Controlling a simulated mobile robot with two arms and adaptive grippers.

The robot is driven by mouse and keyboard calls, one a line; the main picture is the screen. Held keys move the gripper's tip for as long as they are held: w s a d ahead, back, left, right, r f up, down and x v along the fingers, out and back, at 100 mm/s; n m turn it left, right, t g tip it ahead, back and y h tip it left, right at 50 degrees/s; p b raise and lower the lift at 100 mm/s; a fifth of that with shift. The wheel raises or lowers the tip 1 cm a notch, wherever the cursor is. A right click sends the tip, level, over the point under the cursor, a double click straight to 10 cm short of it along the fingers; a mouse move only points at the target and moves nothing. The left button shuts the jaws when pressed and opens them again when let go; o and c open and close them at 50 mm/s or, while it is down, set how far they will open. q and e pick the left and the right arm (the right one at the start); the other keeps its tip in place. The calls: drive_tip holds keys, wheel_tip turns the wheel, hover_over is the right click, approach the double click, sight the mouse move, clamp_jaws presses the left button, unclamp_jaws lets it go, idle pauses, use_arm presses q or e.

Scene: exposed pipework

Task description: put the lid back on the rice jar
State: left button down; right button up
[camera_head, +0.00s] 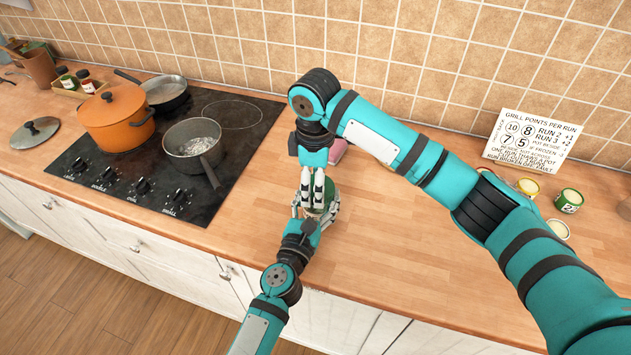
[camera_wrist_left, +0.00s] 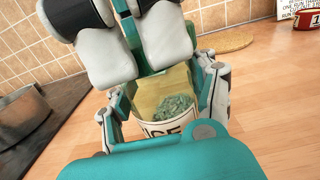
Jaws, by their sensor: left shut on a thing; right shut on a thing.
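The rice jar (camera_wrist_left: 160,128) is in the left wrist view, with part of its label showing. Its mouth looks open, with a yellowish inner wall and a grey-green heap inside. My left gripper (camera_head: 314,213) is shut around the jar's sides, a finger on each side. My right gripper (camera_head: 318,204) comes down from above, its pale fingers just over the jar's mouth. A green thing (camera_head: 329,190), apparently the lid, shows beside those fingers, mostly hidden by them. I cannot tell whether it touches the rim.
A black hob (camera_head: 100,197) to the left carries an orange pot (camera_head: 115,120) and a grey saucepan (camera_head: 190,140). A pink item (camera_head: 338,150) is behind my right gripper. Small tins (camera_head: 568,200) and a sign (camera_head: 530,140) are at right. The counter's front right is clear.

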drive_tip(key=m, duration=1)
drive_tip(key=shift+w, duration=0.1)
drive_tip(key=m, duration=0.5)
drive_tip(key=shift+d, duration=0.1)
drive_tip(key=m, duration=0.6)
drive_tip(key=shift+w+d+m, duration=0.1)
drive_tip(key=shift+d+m, duration=0.1)
drive_tip(key=shift+m, duration=0.2)
drive_tip(key=m, duration=0.6)
drive_tip(key=shift+d, duration=0.1)
drive_tip(key=m, duration=0.6)
drive_tip(key=shift+s+m, duration=0.2)
drive_tip(key=shift+m, duration=0.2)
drive_tip(key=o, duration=0.8)
drive_tip(key=shift+c, duration=0.2)
